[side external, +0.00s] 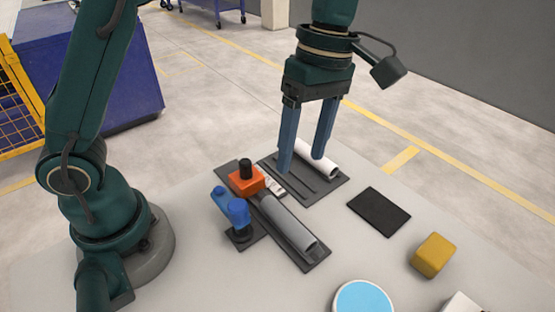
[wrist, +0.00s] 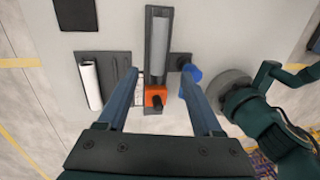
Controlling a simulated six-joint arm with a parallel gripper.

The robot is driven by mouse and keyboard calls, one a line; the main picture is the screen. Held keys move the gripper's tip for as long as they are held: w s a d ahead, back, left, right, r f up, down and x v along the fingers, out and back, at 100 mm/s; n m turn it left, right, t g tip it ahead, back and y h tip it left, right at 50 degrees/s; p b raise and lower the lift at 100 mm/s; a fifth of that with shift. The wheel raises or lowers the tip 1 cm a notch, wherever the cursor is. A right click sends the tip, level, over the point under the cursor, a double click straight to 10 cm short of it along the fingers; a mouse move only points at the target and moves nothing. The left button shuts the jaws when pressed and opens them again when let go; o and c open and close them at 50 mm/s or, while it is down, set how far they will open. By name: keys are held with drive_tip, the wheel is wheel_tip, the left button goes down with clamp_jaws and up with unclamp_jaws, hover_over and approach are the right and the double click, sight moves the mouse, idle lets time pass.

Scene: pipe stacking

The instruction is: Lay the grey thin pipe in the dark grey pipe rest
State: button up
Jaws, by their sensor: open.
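A grey pipe (side external: 289,224) lies lengthwise on a long dark grey holder (side external: 316,258), with an orange block at one end. The pipe also shows in the wrist view (wrist: 159,42), beyond my fingertips. A second dark grey plate with raised strips (side external: 328,187) carries a white pipe (side external: 318,158) along its far side; the rest of its surface looks bare. I cannot tell for certain which of the two is the named pipe rest. My gripper (side external: 301,164) is open and empty, fingers pointing down, above the holders and apart from the grey pipe.
The orange block (side external: 246,182) has a black knob. A blue fixture (side external: 233,210) stands beside the grey pipe's holder. A small whitish piece (wrist: 138,86) lies near the orange block. A black pad (side external: 379,211), yellow block (side external: 433,254) and round blue-topped disc (side external: 364,299) are nearby.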

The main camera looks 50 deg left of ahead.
drive_tip(key=s+a+r+m+t, duration=0.1)
drive_tip(key=s+a+m+t, duration=0.6)
drive_tip(key=m, duration=1)
drive_tip(key=s+a, duration=0.2)
drive_tip(key=s, duration=0.1)
drive_tip(key=shift+m+t, duration=0.3)
drive_tip(key=shift+m, duration=0.1)
